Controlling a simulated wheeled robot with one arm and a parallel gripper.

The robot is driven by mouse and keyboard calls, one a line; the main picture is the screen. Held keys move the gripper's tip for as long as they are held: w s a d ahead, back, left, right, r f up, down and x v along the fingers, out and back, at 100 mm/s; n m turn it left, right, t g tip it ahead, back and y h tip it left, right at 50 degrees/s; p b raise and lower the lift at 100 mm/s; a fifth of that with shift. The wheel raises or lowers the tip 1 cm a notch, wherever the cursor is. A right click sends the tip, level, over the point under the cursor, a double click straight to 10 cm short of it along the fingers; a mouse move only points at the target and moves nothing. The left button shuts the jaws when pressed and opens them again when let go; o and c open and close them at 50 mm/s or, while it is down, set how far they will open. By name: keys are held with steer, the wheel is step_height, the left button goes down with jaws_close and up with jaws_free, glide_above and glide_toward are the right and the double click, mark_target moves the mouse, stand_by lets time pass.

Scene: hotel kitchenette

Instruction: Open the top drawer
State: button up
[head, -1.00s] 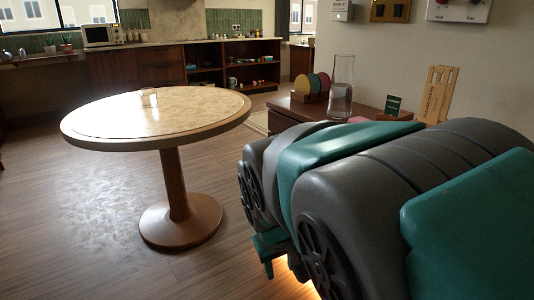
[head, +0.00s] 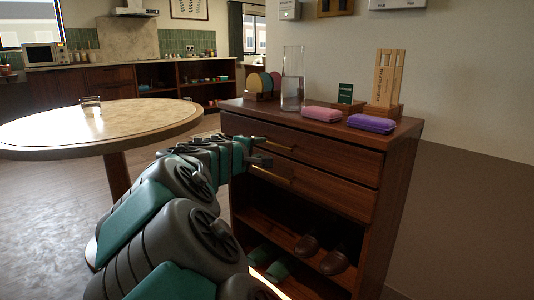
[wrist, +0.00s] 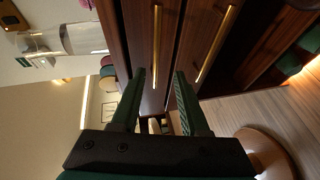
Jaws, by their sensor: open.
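The top drawer (head: 335,154) of the dark wood cabinet looks closed, with a brass bar handle (head: 280,147). My gripper (head: 262,150) is at the left part of the drawer fronts, close to this handle. In the wrist view, which is turned sideways, the open gripper (wrist: 160,74) has its two fingers apart, and one end of the top drawer's handle (wrist: 156,40) appears between them. I cannot tell whether the fingers touch it. The lower drawer's handle (wrist: 217,45) lies outside the fingers, to the right.
The lower drawer (head: 325,188) looks closed; open shelves below hold brown shoes (head: 335,262) and green slippers (head: 277,271). A round table (head: 60,135) stands left.

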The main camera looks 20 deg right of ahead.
mark_target(270, 144)
steer(key=shift+n, duration=0.3)
steer(key=x, duration=0.8)
steer(key=shift+w+d+r, duration=0.25)
steer(key=shift+w+d, duration=0.05)
steer(key=shift+d, duration=0.05)
jaws_close()
stand_by(0.9)
